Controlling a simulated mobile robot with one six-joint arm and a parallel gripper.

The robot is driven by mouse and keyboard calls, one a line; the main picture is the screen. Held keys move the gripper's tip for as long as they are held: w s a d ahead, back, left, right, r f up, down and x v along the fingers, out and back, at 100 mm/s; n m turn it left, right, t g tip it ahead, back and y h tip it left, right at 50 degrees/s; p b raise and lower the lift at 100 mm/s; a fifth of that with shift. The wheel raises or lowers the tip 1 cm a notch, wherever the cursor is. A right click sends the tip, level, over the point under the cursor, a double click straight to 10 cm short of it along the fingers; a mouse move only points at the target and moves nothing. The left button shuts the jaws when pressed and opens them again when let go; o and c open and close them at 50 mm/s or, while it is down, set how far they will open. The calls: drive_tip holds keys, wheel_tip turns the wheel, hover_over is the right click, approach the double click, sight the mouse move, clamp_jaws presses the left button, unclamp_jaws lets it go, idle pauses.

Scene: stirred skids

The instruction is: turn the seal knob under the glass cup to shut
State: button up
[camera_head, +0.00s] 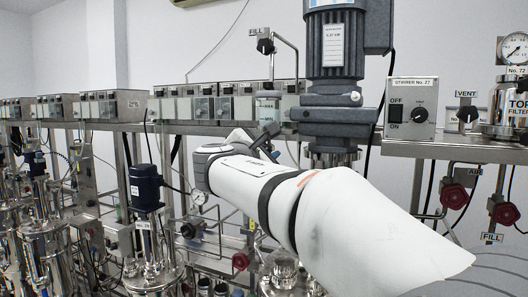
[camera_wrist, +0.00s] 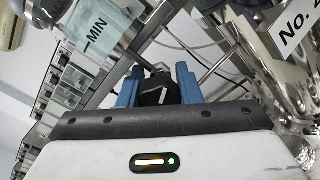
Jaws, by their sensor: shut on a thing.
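The seal knob (camera_wrist: 157,92) is black with a white pointer line, and the wrist view shows it between the two blue fingers of my gripper (camera_wrist: 157,78). The fingers are shut on it from both sides. The glass cup (camera_wrist: 98,38), marked MIN, is at the upper left of the wrist view. In the head view the cup (camera_head: 268,108) stands just above the end of my arm, and my wrist hides the seal knob there.
A grey stirrer motor (camera_head: 335,45) stands close to the right of the cup. A black FILL knob (camera_head: 265,46) is above it. The STIRRER No. 27 box (camera_head: 409,108) and red valve wheels (camera_head: 454,196) are at right. A blue motor (camera_head: 145,187) and steel vessels crowd the left.

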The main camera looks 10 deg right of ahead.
drive_tip(key=m+b, duration=0.1)
drive_tip(key=b, duration=0.1)
drive_tip(key=shift+f+m+b, duration=0.3)
drive_tip(key=shift+f+b, duration=0.05)
drive_tip(key=shift+f, duration=0.05)
drive_tip(key=m+b, duration=0.2)
drive_tip(key=b, duration=0.1)
drive_tip(key=shift+f+m+b, duration=0.15)
drive_tip(key=shift+m+b, duration=0.15)
drive_tip(key=shift+b, duration=0.05)
drive_tip(key=m+b, duration=0.3)
drive_tip(key=b, duration=0.1)
drive_tip(key=shift+m, duration=0.3)
drive_tip(key=m+b, duration=0.3)
drive_tip(key=shift+m, duration=0.3)
drive_tip(key=m+b, duration=0.5)
drive_tip(key=m, duration=0.1)
drive_tip(key=m+b, duration=0.2)
drive_tip(key=m, duration=0.2)
drive_tip(key=shift+r, duration=0.2)
drive_tip(key=shift+r+m+b, duration=0.1)
drive_tip(key=shift+m+b, duration=0.25)
drive_tip(key=shift+m, duration=0.95)
drive_tip(key=shift+r, duration=0.1)
